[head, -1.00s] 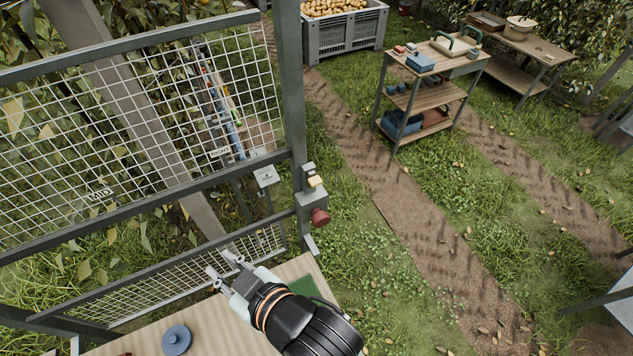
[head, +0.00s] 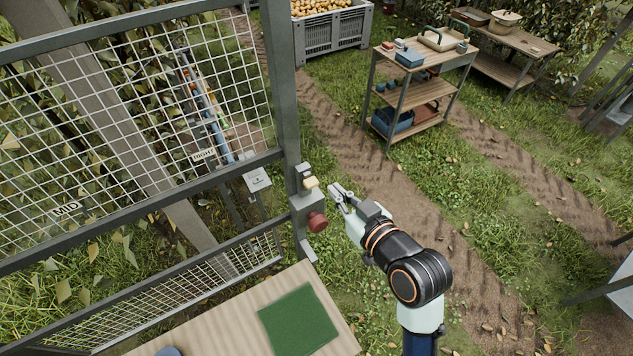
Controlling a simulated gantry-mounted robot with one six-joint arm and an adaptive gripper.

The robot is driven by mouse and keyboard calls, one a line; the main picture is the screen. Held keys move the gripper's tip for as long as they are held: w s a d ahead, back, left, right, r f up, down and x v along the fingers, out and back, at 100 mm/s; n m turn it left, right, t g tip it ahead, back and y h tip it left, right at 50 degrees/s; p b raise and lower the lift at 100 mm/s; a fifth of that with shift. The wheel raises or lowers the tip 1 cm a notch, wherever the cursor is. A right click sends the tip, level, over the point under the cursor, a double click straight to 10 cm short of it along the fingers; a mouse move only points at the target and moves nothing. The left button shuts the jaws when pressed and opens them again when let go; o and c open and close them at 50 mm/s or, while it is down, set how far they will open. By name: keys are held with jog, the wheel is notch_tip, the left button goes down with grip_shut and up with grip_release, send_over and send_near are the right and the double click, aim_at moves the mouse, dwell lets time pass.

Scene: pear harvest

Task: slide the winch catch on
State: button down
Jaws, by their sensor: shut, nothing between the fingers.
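A grey control unit (head: 306,203) is fixed to the gate post in the head view. A small cream tab (head: 311,183) sits at its top, and a round red knob (head: 317,221) juts from its lower part. The cream tab may be the winch catch; no label on it can be read. My gripper (head: 338,191) is just right of the cream tab, its fingers shut and empty, pointing left toward the post. It appears apart from the tab, though the depth gap is hard to judge.
A wooden board (head: 245,318) with a green mat (head: 299,320) lies below the unit. The wire mesh frame (head: 130,120) fills the left. A shelved cart (head: 410,92) and a grey crate of pears (head: 333,35) stand farther back.

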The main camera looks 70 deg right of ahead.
jog(key=p, duration=0.1)
send_over(308, 174)
jog(key=f+v, duration=0.1)
jog(key=v, duration=0.3)
jog(key=f, duration=0.2)
notch_tip(308, 174, down, 4)
jog(key=shift+s+a+r, duration=0.15)
jog(key=shift+r, duration=0.05)
jog(key=shift+f, duration=0.3)
notch_tip(308, 174, down, 4)
jog(key=b, duration=0.2)
jog(key=shift+b, duration=0.35)
notch_tip(308, 174, up, 4)
jog(key=p, duration=0.3)
jog(key=shift+r+p, duration=0.2)
jog(key=shift+p, duration=0.15)
jog(key=b+v, duration=0.1)
jog(key=v, duration=0.9)
